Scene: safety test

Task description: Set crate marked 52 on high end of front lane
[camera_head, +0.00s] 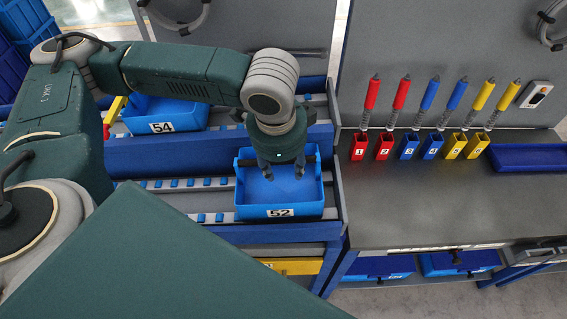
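The blue crate marked 52 (280,213) sits upright at the right end of the front lane (180,184), its label facing me. My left gripper (284,173) points down over the crate's open top, near its back wall. Two fingertips show apart against the blue interior, with no object visible between them. I cannot tell whether the fingers touch the crate. My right gripper is not in view.
A blue crate marked 54 (162,127) stands on the lane behind, to the left. The grey bench (430,210) at right holds several coloured tools in numbered holders (408,147) and a blue tray (528,157). Blue bins (377,266) are below.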

